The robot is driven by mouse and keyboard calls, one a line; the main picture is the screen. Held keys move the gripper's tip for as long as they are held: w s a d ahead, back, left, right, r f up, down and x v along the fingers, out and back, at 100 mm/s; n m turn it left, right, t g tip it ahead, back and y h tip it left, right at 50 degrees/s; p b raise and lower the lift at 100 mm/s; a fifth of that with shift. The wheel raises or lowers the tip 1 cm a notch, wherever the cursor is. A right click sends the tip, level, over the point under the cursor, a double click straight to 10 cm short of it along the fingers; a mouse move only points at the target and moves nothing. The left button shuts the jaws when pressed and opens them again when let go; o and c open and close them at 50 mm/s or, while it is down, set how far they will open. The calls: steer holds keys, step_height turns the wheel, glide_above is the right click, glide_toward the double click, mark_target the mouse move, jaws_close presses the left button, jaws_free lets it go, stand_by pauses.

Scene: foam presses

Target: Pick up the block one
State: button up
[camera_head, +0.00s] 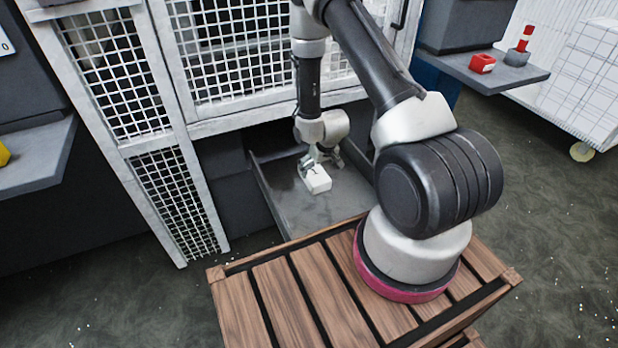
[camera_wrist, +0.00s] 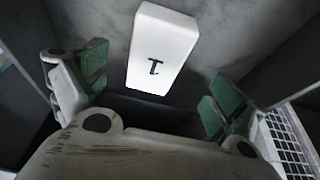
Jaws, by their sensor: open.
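The block one is a white block (camera_head: 317,179) lying on the dark grey tray (camera_head: 288,211) of the press. In the wrist view the white block (camera_wrist: 162,47) shows a black "1" on its face. My gripper (camera_head: 322,160) is low over the tray, right by the block. In the wrist view my gripper's green-padded fingers (camera_wrist: 152,88) are spread apart, with the block between and beyond them. The gripper is open and holds nothing. I cannot tell whether a finger touches the block.
White mesh guards (camera_head: 180,190) stand behind and left of the tray, and the tray has raised side walls. At the right, a grey shelf (camera_head: 520,78) bears a red block (camera_head: 482,63) and a red-and-white post. A yellow object (camera_head: 3,154) sits at the left edge.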

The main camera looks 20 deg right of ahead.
mark_target(314, 172)
steer(key=shift+w, duration=0.55)
steer(key=x, duration=0.7)
steer(key=shift+w+d+f, duration=0.1)
steer(key=shift+w+d, duration=0.1)
steer(key=shift+w, duration=0.1)
steer(key=shift+c, duration=0.4)
steer(key=c, duration=0.9)
